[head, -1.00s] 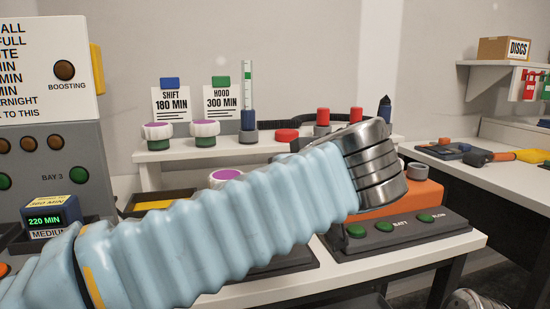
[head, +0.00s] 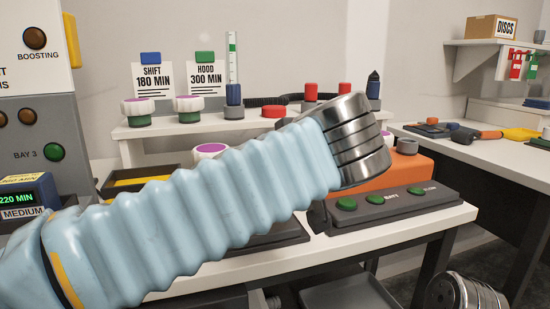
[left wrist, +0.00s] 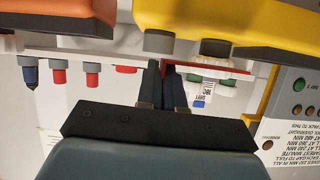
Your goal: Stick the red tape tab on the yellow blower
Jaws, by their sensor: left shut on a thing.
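The yellow blower (left wrist: 262,22) fills the upper right of the left wrist view, with a dark round foot and a grey one on its underside. My left gripper (left wrist: 170,72) is just beside it, its dark fingers close together. They are shut on a thin red strip, the red tape tab (left wrist: 215,71), seen nearly edge-on. I cannot tell whether the tab touches the blower. In the head view my left arm hides the gripper, the tab and the blower. My right gripper is in neither view.
An orange blower (head: 400,168) sits on a dark charger with green buttons (head: 385,200), beyond my left forearm. A white shelf (head: 150,130) behind holds knobs, red-capped posts and two time cards (head: 152,78). A dark display unit (head: 22,200) stands left.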

